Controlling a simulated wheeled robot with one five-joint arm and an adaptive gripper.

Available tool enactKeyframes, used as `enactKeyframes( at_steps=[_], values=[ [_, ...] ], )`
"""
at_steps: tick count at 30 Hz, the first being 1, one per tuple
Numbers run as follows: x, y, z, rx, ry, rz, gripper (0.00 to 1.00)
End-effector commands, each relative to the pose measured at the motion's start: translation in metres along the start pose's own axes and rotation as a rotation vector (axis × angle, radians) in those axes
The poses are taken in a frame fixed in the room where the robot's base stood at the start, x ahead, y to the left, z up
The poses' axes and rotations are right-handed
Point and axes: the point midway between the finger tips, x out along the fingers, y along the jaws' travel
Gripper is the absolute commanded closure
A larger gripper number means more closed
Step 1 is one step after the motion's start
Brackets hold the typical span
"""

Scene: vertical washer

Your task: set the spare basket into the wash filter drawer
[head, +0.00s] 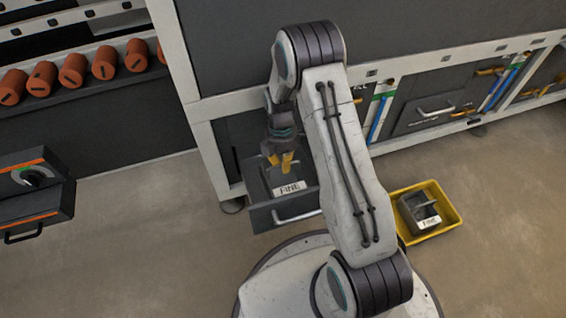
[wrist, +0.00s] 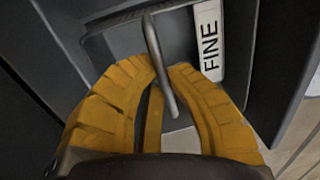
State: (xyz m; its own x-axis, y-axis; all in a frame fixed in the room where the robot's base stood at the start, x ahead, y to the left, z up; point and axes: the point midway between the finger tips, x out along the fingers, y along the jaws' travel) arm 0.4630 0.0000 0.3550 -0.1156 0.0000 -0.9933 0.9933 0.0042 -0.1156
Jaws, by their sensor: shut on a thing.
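My gripper (head: 287,162) has yellow fingers and is shut on the thin grey bar handle (wrist: 155,50) of a grey basket (wrist: 118,42). This basket carries a white FINE label (head: 290,187). In the head view it is within the outline of the pulled-out dark drawer (head: 262,217), below the gripper; I cannot tell whether it rests on the drawer floor. Another grey basket (head: 411,211) with a white label sits in a yellow tray (head: 454,221) on the floor to the right. The frames do not show clearly which basket is the spare.
A closed dark drawer (head: 408,125) with a light handle is farther right in the white frame. A dark unit with a knob (head: 35,178) is at far left. The floor between is clear.

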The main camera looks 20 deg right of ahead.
Motion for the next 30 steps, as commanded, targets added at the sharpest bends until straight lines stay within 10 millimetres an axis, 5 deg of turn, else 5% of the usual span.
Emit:
enactKeyframes(
  at_steps=[15,16,24,30],
  values=[
    [0.0116,0.0018,0.0,0.0,0.0,0.001,1.0],
    [0.0113,0.0018,0.0,0.0,0.0,0.002,0.87],
    [0.0109,0.0016,0.0,0.0,0.0,0.001,0.63],
    [0.0114,0.0012,0.0,0.0,0.0,0.0,0.61]
  ],
)
